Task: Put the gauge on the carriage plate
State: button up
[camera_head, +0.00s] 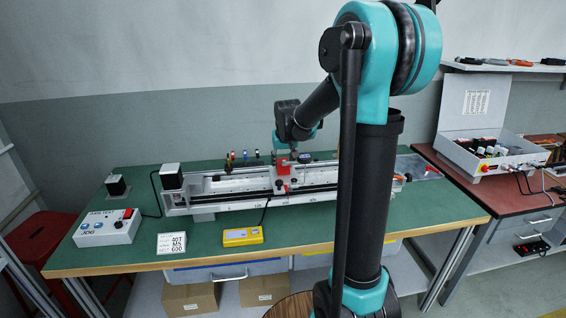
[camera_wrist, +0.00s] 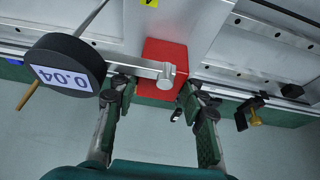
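The gauge shows in the wrist view as a round black dial (camera_wrist: 68,68) reading 0.04, with a brown stem, a silver arm and a red block (camera_wrist: 162,60). The dial is left of my gripper (camera_wrist: 155,92), whose fingers stand on either side of the block's near end. Whether they press on the block cannot be told. In the head view the gauge's dark dial (camera_head: 305,157) is small, beside my gripper (camera_head: 293,158) over the middle of the gantry. The pale carriage plate (camera_wrist: 205,25) appears under or behind the block; contact between them is unclear.
The gantry rail (camera_head: 230,184) runs along the green bench (camera_head: 350,230). A control box (camera_head: 107,227), a white card (camera_head: 171,243) and a yellow meter (camera_head: 242,236) lie in front. My arm hides part of the right side.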

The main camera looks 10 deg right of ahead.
jog(key=o, duration=0.4)
jog(key=shift+r, duration=0.15)
jog(key=v, duration=1.2)
jog(key=s+d+f, duration=0.1)
jog(key=s+f, duration=0.6)
jog(key=s, duration=0.1)
jog(key=s+d+f, duration=0.1)
jog(key=s+f, duration=0.6)
jog(key=s, duration=0.2)
jog(key=s+d+f, duration=0.2)
jog(key=s+f, duration=0.5)
jog(key=s, duration=0.2)
jog(key=shift+f, duration=0.25)
